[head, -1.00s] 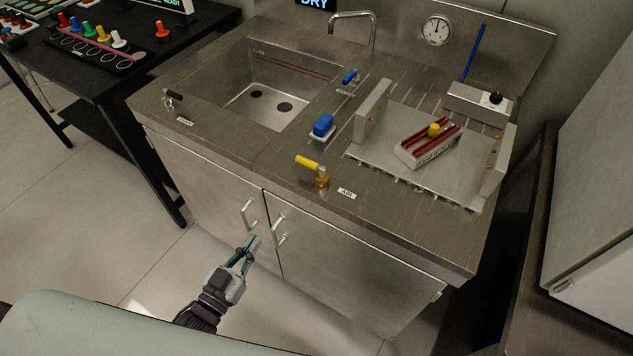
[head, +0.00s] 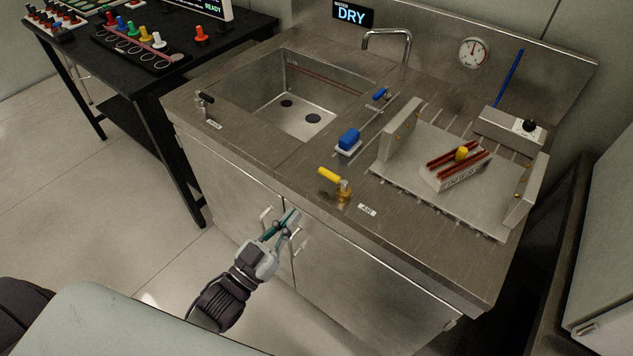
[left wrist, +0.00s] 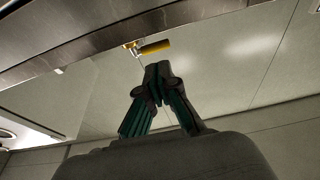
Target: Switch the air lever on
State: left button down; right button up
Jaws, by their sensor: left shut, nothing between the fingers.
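The air lever (head: 330,175) has a yellow handle on a brass valve body (head: 344,191) at the front edge of the steel counter. A white AIR label (head: 367,210) lies to its right. In the head view the handle points left and slightly back, along the counter edge. My left gripper (head: 291,217) is shut and empty, in front of the cabinet doors, below and in front of the lever and apart from it. In the left wrist view the yellow handle (left wrist: 154,47) shows past the fingertips (left wrist: 157,68), beyond the counter edge. My right gripper is not in view.
The counter edge (head: 270,178) overhangs the cabinet door handles (head: 296,243) close to my left gripper. A black table (head: 180,70) stands left.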

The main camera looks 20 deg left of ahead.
aim_at(318, 195)
pick_arm(q)
jog(key=p+x, duration=0.1)
jog(key=x, duration=0.8)
jog(key=shift+d, duration=0.15)
